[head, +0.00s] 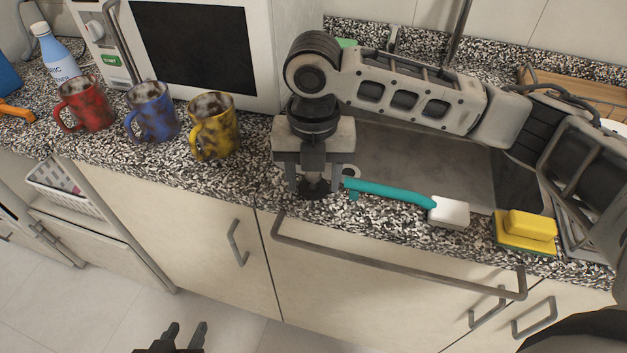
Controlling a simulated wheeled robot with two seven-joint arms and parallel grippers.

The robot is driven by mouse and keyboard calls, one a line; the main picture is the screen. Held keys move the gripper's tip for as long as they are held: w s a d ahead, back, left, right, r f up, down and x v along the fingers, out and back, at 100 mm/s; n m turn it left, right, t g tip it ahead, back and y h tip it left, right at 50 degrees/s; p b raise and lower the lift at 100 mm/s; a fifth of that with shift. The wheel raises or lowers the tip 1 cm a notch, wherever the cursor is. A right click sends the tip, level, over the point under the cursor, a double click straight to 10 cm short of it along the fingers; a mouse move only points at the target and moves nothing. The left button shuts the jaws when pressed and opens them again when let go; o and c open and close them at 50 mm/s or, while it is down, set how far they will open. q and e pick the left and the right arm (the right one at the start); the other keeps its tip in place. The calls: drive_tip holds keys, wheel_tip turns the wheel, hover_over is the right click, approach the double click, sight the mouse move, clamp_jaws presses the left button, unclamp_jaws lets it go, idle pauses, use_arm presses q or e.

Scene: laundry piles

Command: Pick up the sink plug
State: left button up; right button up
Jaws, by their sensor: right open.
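The sink plug (313,189) is a small dark piece on the speckled counter, left of the sink and near the counter's front edge. My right gripper (312,190) points down over it with its fingers open, one on each side of the plug. The top of the plug is partly hidden by the gripper, and I cannot tell whether the fingers touch it. My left gripper (186,331) is low in front of the cabinets, with its fingers apart and nothing between them.
A teal-handled brush (390,192) lies just right of the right gripper. The sink (420,165) is behind it. A sponge (530,225) sits at the right. Red (84,106), blue (152,113) and yellow (214,128) mugs stand left, before the microwave (190,45). A rail (400,262) crosses the cabinet front.

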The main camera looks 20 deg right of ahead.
drive_tip(key=c, duration=0.6)
drive_tip(key=shift+r, duration=0.1)
